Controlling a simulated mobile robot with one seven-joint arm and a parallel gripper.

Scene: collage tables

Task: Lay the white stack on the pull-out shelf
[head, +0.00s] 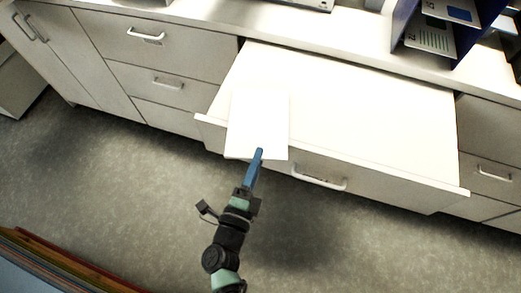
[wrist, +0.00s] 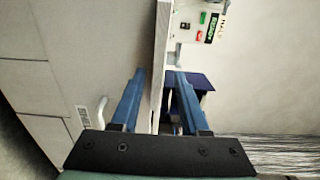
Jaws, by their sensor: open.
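The white stack (head: 258,118) is a flat pale rectangle in the head view. It shows over the front left part of the pull-out shelf (head: 360,110), and its near end reaches past the shelf's front edge. Whether it lies flat on the shelf I cannot tell. My gripper (head: 259,152) is at the stack's near edge, its blue fingers overlapping it in the picture. In the wrist view my gripper (wrist: 159,72) has its two blue fingers apart, with a pale edge between them. I cannot tell whether that edge is the stack or the shelf.
The rest of the shelf top is bare. A drawer handle (head: 319,180) sticks out on the front below it. A dark blue organizer (head: 405,22) with cards stands on the counter at the back right. Closed drawers (head: 150,45) are on the left. Open floor lies in front.

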